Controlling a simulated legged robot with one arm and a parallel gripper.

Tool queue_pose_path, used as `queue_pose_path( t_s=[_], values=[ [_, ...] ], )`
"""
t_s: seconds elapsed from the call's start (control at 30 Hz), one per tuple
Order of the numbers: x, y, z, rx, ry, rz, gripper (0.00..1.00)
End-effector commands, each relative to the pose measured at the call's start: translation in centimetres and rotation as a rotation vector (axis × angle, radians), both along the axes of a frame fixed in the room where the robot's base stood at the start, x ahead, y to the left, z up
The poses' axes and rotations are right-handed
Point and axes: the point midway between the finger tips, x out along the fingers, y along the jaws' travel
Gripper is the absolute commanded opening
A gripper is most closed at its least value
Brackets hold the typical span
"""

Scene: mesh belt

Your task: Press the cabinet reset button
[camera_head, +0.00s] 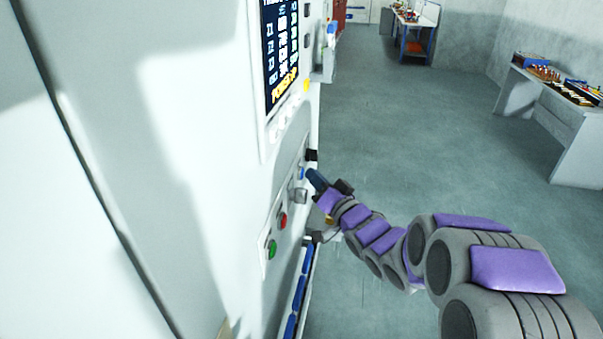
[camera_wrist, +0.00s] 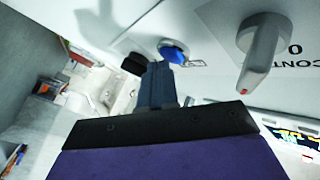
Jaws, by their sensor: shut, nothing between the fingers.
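The white cabinet (camera_head: 215,120) fills the left of the head view, with a control panel on its side. A blue button (camera_head: 301,173) sits on the panel; it also shows in the wrist view (camera_wrist: 173,50). No legible reset label shows. My gripper (camera_head: 312,176) is shut and empty, its tip close to the blue button. In the wrist view my gripper's tip (camera_wrist: 160,66) appears just below the button; I cannot tell whether they touch.
A grey rotary knob (camera_wrist: 262,50) stands beside the blue button. A red button (camera_head: 283,220) and a green button (camera_head: 272,249) are lower on the panel. A black knob (camera_head: 311,155) is above. A screen (camera_head: 280,50) is higher up.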

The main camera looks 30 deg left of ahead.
Motion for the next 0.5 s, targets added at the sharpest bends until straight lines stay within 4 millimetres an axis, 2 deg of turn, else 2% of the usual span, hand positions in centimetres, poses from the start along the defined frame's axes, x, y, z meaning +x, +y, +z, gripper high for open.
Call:
queue_pose_path(
  t_s=[0.5],
  values=[
    [-0.19, 0.62, 0.01, -0.001, -0.001, 0.001, 0.00]
  ],
)
